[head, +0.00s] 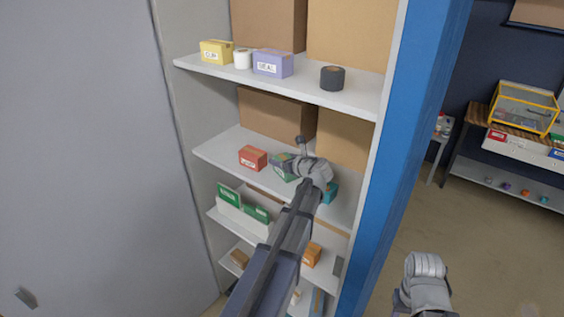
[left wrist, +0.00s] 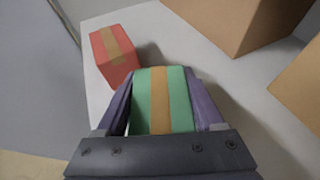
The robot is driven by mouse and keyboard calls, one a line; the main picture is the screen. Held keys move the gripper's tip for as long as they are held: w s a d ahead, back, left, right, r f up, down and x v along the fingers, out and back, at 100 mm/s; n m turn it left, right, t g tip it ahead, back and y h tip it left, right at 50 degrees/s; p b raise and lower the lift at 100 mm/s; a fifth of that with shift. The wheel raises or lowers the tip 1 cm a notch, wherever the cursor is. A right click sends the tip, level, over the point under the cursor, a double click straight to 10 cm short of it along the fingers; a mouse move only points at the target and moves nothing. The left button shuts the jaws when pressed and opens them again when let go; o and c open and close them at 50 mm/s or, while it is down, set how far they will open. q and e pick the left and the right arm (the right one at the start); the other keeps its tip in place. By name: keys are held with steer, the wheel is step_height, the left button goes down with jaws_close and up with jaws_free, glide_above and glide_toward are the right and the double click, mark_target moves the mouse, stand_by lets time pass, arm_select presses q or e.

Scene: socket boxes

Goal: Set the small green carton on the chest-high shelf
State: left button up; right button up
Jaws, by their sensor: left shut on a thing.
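The small green carton (head: 283,167) with a tan tape strip is between the fingers of my left gripper (head: 291,167), which is shut on it. In the left wrist view the carton (left wrist: 160,100) sits between both fingers, and its lower part is hidden by the gripper. It is over the middle shelf (head: 228,148), to the right of a red carton (head: 253,157) and apart from it. I cannot tell whether its underside touches the shelf. The red carton also shows in the left wrist view (left wrist: 113,53). Part of my right arm shows at lower right; its fingers do not.
Large brown boxes (head: 276,115) fill the back of the middle shelf. A teal item (head: 331,192) is to the right, partly behind my arm. A blue side panel (head: 400,150) bounds the right.

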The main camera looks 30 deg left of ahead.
arm_select(q)
steer(key=shift+f, duration=0.15)
steer(key=o, duration=1.6)
steer(key=shift+d+r, duration=0.1)
steer(key=shift+r, duration=0.25)
steer(key=p+v, duration=0.4)
steer(key=v, duration=0.6)
steer(key=shift+s+d+r, duration=0.1)
steer(key=shift+s+d, duration=0.05)
steer(key=shift+s+d+r+p, duration=0.25)
steer(key=shift+d+p, duration=0.1)
steer(key=shift+d, duration=0.25)
steer(key=shift+f, duration=0.1)
